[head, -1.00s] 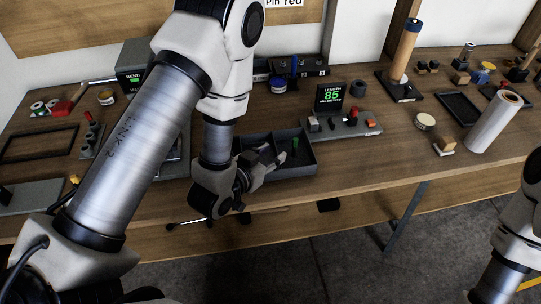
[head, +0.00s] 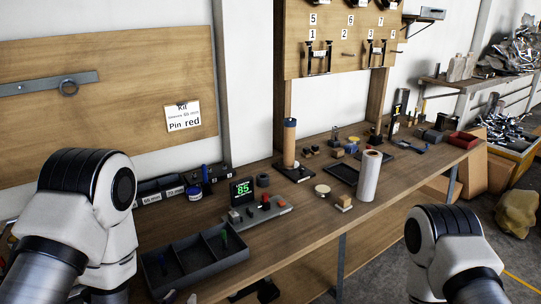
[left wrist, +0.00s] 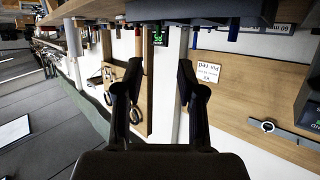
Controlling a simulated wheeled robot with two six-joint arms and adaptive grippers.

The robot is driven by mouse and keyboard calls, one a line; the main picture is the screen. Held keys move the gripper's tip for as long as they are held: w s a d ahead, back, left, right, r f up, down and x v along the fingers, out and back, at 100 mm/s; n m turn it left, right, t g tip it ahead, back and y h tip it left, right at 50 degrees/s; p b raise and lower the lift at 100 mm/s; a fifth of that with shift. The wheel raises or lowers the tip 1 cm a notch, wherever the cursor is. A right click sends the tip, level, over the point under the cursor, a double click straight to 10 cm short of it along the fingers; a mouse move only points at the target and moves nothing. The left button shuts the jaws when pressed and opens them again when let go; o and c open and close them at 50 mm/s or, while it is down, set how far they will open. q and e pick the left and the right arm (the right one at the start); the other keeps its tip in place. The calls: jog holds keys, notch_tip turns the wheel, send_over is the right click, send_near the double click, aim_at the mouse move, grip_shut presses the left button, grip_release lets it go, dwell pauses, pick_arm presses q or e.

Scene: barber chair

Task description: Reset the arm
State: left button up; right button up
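In the left wrist view my left gripper (left wrist: 158,66) has its two black fingers well apart with nothing held between them. That view is upside down and looks across the bench to the wall boards. In the head view my left arm stands at the left edge, its white and black joint in front of the bench. I cannot make out the left gripper's fingers there. My right arm shows at the lower right, over the floor in front of the bench; its gripper is out of view.

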pick_arm(q)
jog(key=s+a+f+n+g+y, duration=0.1)
jog(key=s+a+f+g, duration=0.1)
jog(key=s+f+g, duration=0.4)
jog(key=s+a+f+n+g+y, duration=0.1)
jog(key=s+f+g, duration=0.5)
jog(key=s+f, duration=0.8)
jog(key=shift+s+a+f+n+g+y, duration=0.2)
jog(key=shift+s+a+n+g+y, duration=0.15)
jog(key=shift+s+a, duration=0.4)
jog(key=shift+w+a, duration=0.1)
